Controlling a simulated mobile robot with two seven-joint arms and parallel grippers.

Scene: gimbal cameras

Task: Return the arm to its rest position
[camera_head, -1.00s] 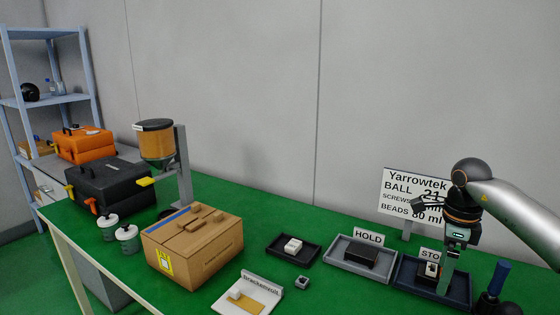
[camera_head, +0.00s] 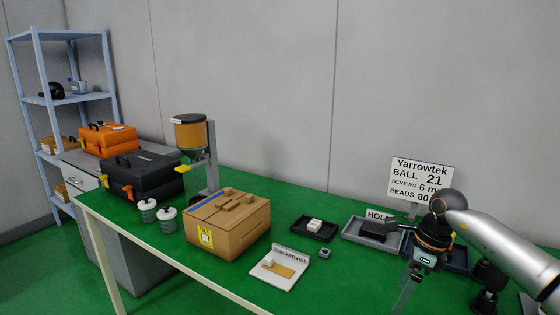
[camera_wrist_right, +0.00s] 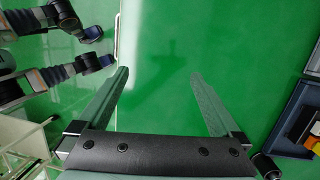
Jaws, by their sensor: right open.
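My right gripper (camera_head: 404,296) hangs fingers-down near the front edge of the green table, at the right of the head view. In the right wrist view its two fingers (camera_wrist_right: 160,76) are spread wide with only bare green surface between them. It is open and empty. My right arm is bent and comes in from the right edge. My left gripper does not show in the head view.
A navy tray (camera_head: 460,266) lies behind the right gripper, partly hidden by it. A grey HOLD tray (camera_head: 354,236), a black tray (camera_head: 303,234), a cardboard box (camera_head: 238,240) and a bracket card (camera_head: 262,272) stand left of it. A sign (camera_head: 425,178) stands behind.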

